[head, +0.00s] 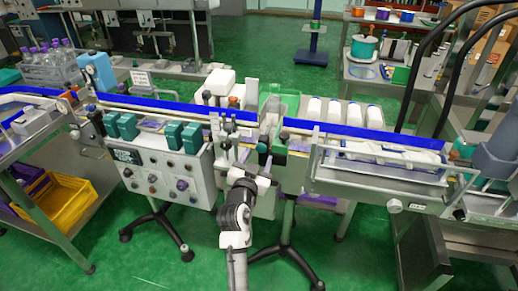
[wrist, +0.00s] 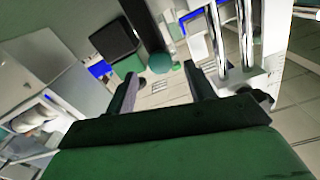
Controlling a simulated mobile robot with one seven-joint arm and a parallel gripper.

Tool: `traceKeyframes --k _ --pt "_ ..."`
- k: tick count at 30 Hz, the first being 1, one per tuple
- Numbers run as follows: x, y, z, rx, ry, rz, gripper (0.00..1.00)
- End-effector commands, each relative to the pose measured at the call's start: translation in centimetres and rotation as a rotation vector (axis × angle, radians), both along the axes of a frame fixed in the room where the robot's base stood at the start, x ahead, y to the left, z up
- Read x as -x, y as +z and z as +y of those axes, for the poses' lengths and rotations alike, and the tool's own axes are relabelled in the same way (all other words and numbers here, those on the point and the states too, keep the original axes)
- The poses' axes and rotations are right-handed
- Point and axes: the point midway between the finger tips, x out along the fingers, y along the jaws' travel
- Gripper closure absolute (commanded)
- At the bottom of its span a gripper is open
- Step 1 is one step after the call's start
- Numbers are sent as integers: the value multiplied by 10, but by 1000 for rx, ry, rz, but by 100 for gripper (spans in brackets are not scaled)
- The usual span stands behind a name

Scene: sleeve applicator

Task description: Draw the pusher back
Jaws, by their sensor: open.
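My gripper (head: 257,165) is at the front of the machine's middle station, its fingers pointing toward the machine. In the wrist view my gripper (wrist: 161,73) is open, with a gap between its two dark fingers. A dark rod with a round teal end (wrist: 160,63) shows beyond and between the fingertips; it looks like the pusher's handle. I cannot tell whether the fingers touch it. The rest of the pusher cannot be made out.
A control box with knobs (head: 165,170) is left of my gripper. A conveyor with white bottles (head: 395,155) is to the right. Two bright metal rods (wrist: 220,40) stand close to the right finger in the wrist view. Black stand legs (head: 285,245) spread on the green floor below.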

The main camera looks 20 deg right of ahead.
Motion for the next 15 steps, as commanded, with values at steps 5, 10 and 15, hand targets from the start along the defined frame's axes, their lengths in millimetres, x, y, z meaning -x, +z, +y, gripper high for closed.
traceKeyframes --k 5,10,15 --pt "-18 2 -12 0 -1 -1 46" --pt "-23 0 -16 0 -1 0 46" --pt "-23 0 -16 0 0 0 46"
